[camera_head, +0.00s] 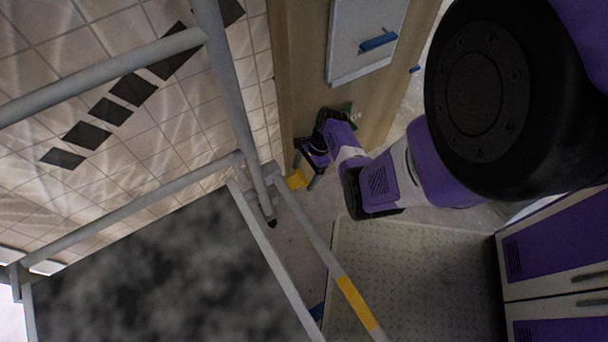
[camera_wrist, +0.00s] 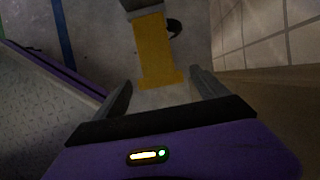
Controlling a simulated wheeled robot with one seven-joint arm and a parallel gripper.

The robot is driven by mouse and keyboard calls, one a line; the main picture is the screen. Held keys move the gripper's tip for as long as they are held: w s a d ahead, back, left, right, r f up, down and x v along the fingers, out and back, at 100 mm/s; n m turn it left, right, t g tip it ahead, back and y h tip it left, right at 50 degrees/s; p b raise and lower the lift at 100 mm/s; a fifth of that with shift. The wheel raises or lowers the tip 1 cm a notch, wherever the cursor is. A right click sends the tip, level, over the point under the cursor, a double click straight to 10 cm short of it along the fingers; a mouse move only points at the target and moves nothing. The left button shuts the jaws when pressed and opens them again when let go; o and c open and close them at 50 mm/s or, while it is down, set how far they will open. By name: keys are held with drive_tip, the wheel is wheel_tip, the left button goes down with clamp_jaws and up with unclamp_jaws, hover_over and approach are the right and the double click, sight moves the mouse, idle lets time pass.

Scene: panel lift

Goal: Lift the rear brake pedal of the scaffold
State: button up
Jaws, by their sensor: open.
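The yellow brake pedal (camera_head: 297,180) sits low at the foot of the grey tubular scaffold (camera_head: 222,85) in the head view. In the wrist view the pedal (camera_wrist: 154,48) is a flat yellow bar with a wider near end, joined to a grey part at the top. My gripper (camera_head: 306,172) is open and reaches down close to the pedal. In the wrist view its two fingers (camera_wrist: 161,80) stand on either side of the pedal's near end, with a gap on each side. I see no contact, and cannot tell the height between fingers and pedal.
A wooden panel (camera_head: 304,75) with a white board (camera_head: 365,38) stands behind my arm. A tiled wall (camera_head: 110,50) is at the left. A metal plate (camera_head: 415,275) and purple-fronted cabinets (camera_head: 560,240) lie at the right. A scaffold tube with a yellow band (camera_head: 357,302) crosses the foreground.

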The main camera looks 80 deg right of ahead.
sight(299, 178)
clamp_jaws()
drive_tip(key=p, duration=0.1)
drive_tip(key=r+g+h+p, duration=0.1)
drive_tip(key=p, duration=0.1)
drive_tip(key=r+p, duration=0.1)
drive_tip(key=p, duration=0.1)
drive_tip(key=shift+w+a+r+g, duration=0.25)
drive_tip(key=shift+w+a+g, duration=0.05)
drive_tip(key=shift+w+a, duration=0.1)
drive_tip(key=shift+w+a+r+g+h+p, duration=0.15)
drive_tip(key=shift+r+g+h+p, duration=0.3)
drive_tip(key=shift+p, duration=0.6)
drive_tip(key=shift+w+r+g+h+p, duration=0.1)
drive_tip(key=shift+g+h+p, duration=0.25)
drive_tip(key=shift+h+p, duration=0.1)
unclamp_jaws()
